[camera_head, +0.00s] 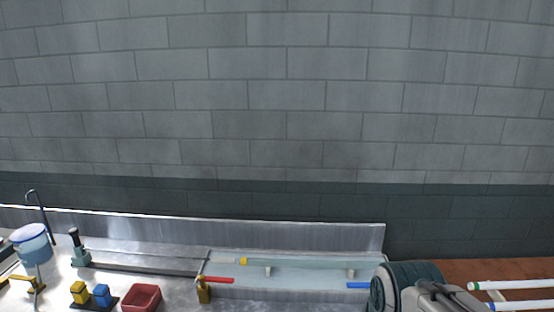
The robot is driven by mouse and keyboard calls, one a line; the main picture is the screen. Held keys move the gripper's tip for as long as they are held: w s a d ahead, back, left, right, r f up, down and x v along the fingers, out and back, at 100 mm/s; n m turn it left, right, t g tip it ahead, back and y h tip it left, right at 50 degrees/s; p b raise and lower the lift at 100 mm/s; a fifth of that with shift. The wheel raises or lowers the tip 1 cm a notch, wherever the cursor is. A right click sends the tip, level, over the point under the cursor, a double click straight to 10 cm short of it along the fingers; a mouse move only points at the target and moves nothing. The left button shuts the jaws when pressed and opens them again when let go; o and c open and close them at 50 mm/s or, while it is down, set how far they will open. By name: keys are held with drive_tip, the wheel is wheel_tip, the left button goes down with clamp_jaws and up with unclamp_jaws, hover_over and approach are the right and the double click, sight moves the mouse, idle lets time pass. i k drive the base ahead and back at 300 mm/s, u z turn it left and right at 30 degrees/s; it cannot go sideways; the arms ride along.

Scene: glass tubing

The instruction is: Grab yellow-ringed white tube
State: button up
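A white tube with a yellow ring (243,262) at its left end lies roughly level along the metal bench. Its pale body runs to the right and is hard to tell from the bench behind it. It appears to rest on small pale supports, one near its left end (267,271) and one further right (350,273). A part of my own arm fills the bottom right, to the right of this tube. My gripper does not show in this view, so I cannot see its fingers or what it holds.
A red-ended piece (220,280) and a blue-ended piece (358,285) lie nearby. White tubes with green (472,286) and blue ends lie at far right. A red bin (142,298), yellow block (79,292), blue block (102,295) and bucket (32,240) stand left.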

sight(242, 261)
drive_tip(key=k, duration=1)
drive_tip(key=u, duration=1.7)
drive_tip(key=i, duration=1.4)
drive_tip(key=z, duration=2.95)
